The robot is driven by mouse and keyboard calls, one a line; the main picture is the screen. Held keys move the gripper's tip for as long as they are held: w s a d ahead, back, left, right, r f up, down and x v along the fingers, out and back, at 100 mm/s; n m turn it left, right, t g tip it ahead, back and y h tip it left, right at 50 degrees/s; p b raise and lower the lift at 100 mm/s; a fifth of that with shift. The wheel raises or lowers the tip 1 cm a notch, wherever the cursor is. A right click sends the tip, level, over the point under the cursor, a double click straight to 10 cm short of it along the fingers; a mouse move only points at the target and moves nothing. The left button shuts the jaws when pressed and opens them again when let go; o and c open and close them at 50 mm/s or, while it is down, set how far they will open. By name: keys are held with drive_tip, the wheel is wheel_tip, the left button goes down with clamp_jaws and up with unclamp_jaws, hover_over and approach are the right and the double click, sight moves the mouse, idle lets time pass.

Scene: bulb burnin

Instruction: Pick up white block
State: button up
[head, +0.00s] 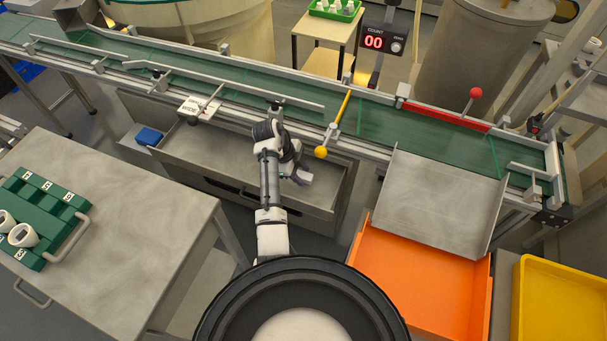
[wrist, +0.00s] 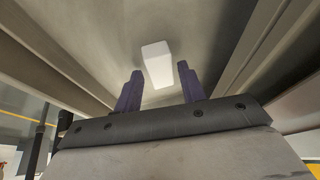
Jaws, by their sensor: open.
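The white block (wrist: 158,64) lies on the grey floor of an open drawer in the wrist view. My gripper (wrist: 159,79) is open, its two purple fingers spread to the left and right of the block's near end. The block shows mostly beyond the fingertips, and I cannot tell how much height lies between them. In the head view my gripper (head: 303,177) hangs over the right part of the open drawer (head: 215,146).
A steel table (head: 130,215) stands left, an orange bin (head: 415,275) right. The drawer's middle is clear.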

drive_tip(key=shift+f, duration=0.25)
drive_tip(key=c, duration=0.8)
